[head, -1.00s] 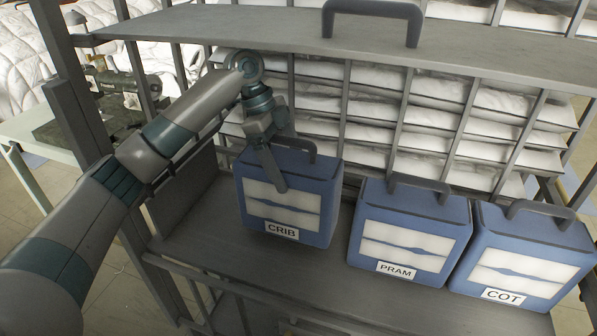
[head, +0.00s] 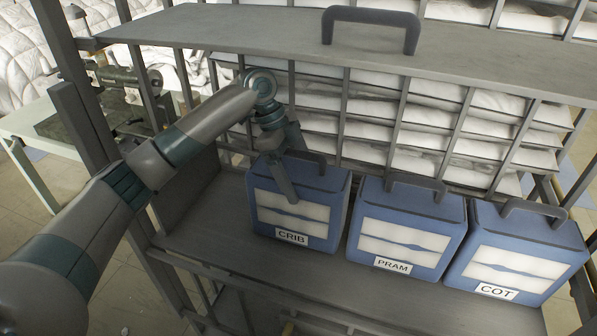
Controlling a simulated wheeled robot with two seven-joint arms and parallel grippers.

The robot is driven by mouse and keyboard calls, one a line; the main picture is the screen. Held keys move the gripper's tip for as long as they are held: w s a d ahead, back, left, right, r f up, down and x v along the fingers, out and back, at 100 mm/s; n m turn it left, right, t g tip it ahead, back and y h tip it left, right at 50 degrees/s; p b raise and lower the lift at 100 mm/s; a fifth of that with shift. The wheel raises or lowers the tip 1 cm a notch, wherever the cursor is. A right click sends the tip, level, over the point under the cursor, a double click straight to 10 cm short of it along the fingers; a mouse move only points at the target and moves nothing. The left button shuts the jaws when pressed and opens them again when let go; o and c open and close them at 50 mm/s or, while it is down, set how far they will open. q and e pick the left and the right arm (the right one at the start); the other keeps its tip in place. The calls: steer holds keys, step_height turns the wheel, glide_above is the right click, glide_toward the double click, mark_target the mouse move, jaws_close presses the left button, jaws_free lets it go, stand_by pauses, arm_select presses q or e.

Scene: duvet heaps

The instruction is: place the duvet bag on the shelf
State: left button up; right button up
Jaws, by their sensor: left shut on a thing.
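A blue duvet bag labelled CRIB (head: 320,213) is upright on or just above the grey shelf (head: 212,228); I cannot tell whether its base touches. My left gripper (head: 288,190) reaches down at the bag's upper left and is shut on it; the exact grip is partly hidden. The bag's dark handle (head: 312,161) is partly behind the gripper. A blue PRAM bag (head: 413,238) stands close to its right, with a narrow gap or contact between them. A blue COT bag (head: 520,262) stands right of that. My right gripper is not in view.
An upper shelf board (head: 270,28) with a dark handle (head: 370,28) showing at its front edge hangs above. Several white folded duvets (head: 360,130) fill racks behind. Free shelf room lies left of the CRIB bag. A dark post (head: 75,125) stands at left.

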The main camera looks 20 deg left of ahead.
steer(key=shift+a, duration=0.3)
arm_select(q)
steer(key=shift+f, duration=0.1)
steer(key=o, duration=2)
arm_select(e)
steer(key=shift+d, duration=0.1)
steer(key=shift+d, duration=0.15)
